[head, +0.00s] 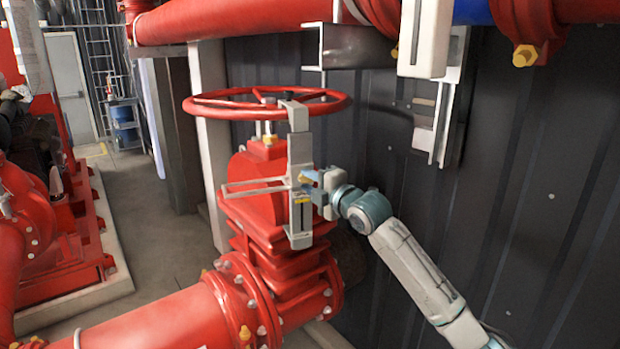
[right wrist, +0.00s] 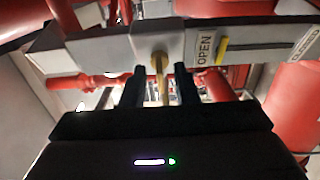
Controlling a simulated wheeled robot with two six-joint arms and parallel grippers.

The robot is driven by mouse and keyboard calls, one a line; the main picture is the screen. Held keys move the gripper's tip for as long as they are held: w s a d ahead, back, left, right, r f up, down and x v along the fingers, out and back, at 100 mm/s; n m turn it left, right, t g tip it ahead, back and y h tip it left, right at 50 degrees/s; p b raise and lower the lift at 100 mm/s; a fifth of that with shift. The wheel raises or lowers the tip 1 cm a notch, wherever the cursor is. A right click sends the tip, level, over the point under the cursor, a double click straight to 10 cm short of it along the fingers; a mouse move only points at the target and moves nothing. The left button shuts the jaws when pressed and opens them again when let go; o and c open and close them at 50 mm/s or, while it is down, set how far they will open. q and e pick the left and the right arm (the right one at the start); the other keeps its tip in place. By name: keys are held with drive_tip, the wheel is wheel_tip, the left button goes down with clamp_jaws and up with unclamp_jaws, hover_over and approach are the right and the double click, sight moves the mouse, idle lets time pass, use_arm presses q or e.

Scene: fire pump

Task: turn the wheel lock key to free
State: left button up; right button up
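The wheel lock (head: 300,165) is a tall grey block clamped on the rim of the red handwheel (head: 225,104), with a thin bar frame reaching left. My right gripper (head: 311,181) is at the lock's right side. Its dark fingers (right wrist: 158,85) stand either side of the key, with gaps visible. My left gripper does not show.
The red valve body (head: 270,205) and flanged pipe (head: 160,320) lie under the wheel. A dark ribbed wall (head: 540,200) stands close behind and right of my right arm. A red pipe (head: 240,18) crosses above. Open floor (head: 165,225) lies to the left.

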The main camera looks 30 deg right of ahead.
clamp_jaws()
